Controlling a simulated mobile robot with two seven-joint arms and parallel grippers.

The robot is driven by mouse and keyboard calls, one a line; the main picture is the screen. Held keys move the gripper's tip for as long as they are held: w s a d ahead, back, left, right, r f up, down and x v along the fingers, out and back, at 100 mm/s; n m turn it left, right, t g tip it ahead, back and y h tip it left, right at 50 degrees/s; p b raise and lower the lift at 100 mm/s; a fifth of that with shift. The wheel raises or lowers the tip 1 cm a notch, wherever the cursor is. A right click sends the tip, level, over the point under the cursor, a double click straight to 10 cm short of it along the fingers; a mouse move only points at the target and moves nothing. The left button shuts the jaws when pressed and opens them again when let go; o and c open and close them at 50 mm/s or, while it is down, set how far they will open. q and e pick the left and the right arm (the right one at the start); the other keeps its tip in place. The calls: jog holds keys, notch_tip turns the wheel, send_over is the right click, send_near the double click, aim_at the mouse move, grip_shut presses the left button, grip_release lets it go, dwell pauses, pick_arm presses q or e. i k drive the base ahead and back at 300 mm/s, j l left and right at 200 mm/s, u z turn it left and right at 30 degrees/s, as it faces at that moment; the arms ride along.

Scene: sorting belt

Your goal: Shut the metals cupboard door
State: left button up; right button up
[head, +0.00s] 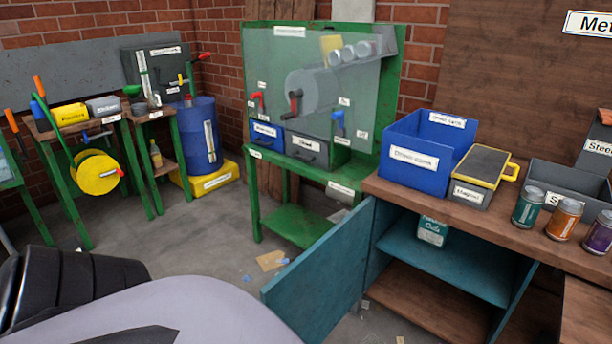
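The teal cupboard door (318,268) stands wide open, swung out to the left from the cupboard under the wooden counter. The cupboard's inside is exposed, with a teal shelf (445,264) and a brown lower board (430,305). A small white and teal container (433,230) stands on the shelf. A sign beginning "Met" (590,24) is cut off at the upper right. Neither of my grippers shows. A grey and black part of my own body covers the lower left.
The counter (480,218) holds a blue bin (417,165), a grey and yellow magnet box (480,177), a grey tray (570,180) and several cans. A green workbench (262,190) stands behind the door. Grey floor (200,245) is open to the door's left, with scraps on it.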

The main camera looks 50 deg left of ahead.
aim_at(312, 295)
jog(key=k+j, duration=0.15)
jog(key=j, duration=0.2)
jog(key=k+j, duration=0.2)
jog(key=j, duration=0.55)
jog(key=k+j, duration=0.1)
jog(key=j, duration=0.25)
jog(key=i+j, duration=0.1)
jog(key=j, duration=0.5)
jog(key=i+j, duration=0.1)
jog(key=j, duration=0.5)
jog(key=i+j, duration=0.1)
jog(key=j, duration=0.5)
jog(key=j+z, duration=0.15)
jog(key=j, duration=0.4)
jog(key=j+z, duration=0.2)
jog(key=j, duration=0.4)
jog(key=k+j+z, duration=0.15)
jog(key=j, duration=0.4)
jog(key=k+j+z, duration=0.2)
jog(key=j, duration=0.35)
jog(key=i, duration=0.1)
